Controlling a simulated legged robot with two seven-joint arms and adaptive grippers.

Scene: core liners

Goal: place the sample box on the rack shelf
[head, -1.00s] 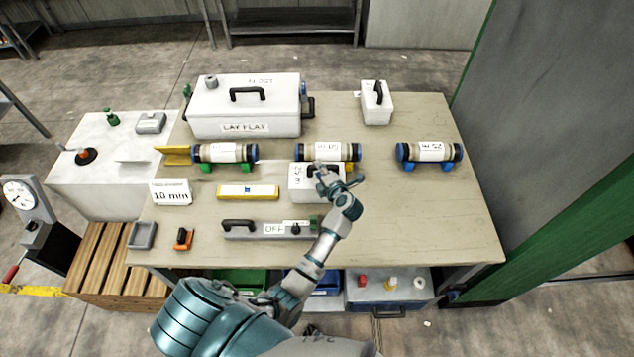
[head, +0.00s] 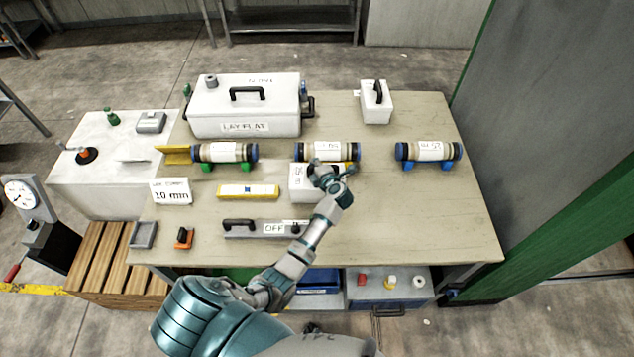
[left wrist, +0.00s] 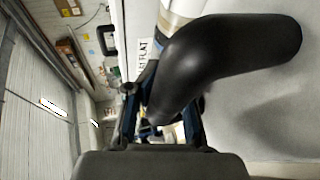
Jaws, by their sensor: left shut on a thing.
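A small white sample box (head: 300,187) with a label stands near the middle of the table, in front of the middle core tube. My left gripper (head: 320,172) is over it and shut on its black handle, hiding much of its top and right side. In the left wrist view the thick black handle (left wrist: 225,48) fills the area between and beyond the fingers (left wrist: 160,115). I cannot tell whether the box touches the table. A metal rack with a shelf (head: 290,42) stands on the floor at the back. My right gripper is not in view.
Core tubes (head: 225,152) lie in a row across the table (head: 400,215). A large white "LAY FLAT" box (head: 245,108) and another small white box (head: 376,108) stand behind. A yellow level (head: 248,192) and a grey handled bar (head: 255,231) lie nearby. The table's right front is clear.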

